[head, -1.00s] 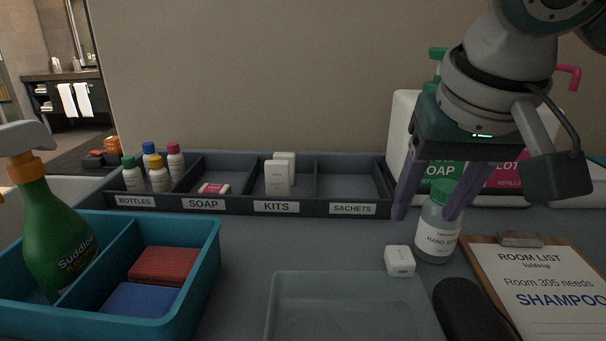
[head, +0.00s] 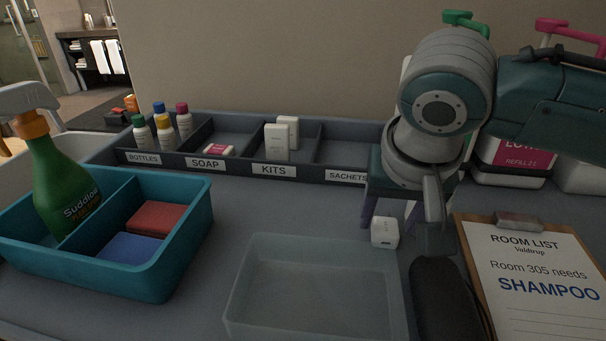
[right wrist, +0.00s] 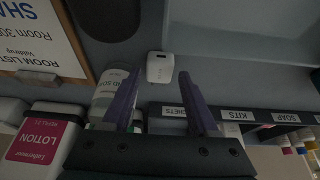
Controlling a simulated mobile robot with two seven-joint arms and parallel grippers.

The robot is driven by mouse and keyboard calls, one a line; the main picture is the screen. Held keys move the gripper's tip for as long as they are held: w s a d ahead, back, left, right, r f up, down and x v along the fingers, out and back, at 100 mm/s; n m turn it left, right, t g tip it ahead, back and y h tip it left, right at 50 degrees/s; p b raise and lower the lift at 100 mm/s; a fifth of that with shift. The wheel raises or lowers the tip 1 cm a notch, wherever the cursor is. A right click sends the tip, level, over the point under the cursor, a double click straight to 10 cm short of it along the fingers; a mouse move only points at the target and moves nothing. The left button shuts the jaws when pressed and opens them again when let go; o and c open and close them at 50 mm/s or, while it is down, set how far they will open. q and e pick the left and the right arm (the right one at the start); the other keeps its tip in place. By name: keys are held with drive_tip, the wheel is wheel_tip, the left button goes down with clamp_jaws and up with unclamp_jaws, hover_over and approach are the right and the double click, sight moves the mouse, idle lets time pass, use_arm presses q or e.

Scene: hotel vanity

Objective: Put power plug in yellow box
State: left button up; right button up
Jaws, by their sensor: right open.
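The white power plug (head: 384,232) sits on the grey counter, just behind the clear tray. It also shows in the right wrist view (right wrist: 159,67), just beyond the fingertips and roughly between their lines. My right gripper (head: 391,222) is open, its purple fingers pointing down around or just behind the plug. In the right wrist view, the open gripper (right wrist: 158,84) has nothing between its fingers. I cannot tell the exact height gap. I see no clear yellow box; only an orange-yellow sliver (head: 5,147) shows at the left edge. My left gripper is not in view.
A clear tray (head: 240,290) lies in front of the plug. A dark case (head: 440,300) and a clipboard (head: 530,270) are to the right. A hand soap bottle (right wrist: 106,92) stands near one finger. A labelled organizer (head: 300,172) is behind; a teal caddy (head: 185,250) is left.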

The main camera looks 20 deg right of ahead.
sight(384, 227)
drive_tip(key=shift+x, duration=1.1)
clamp_jaws()
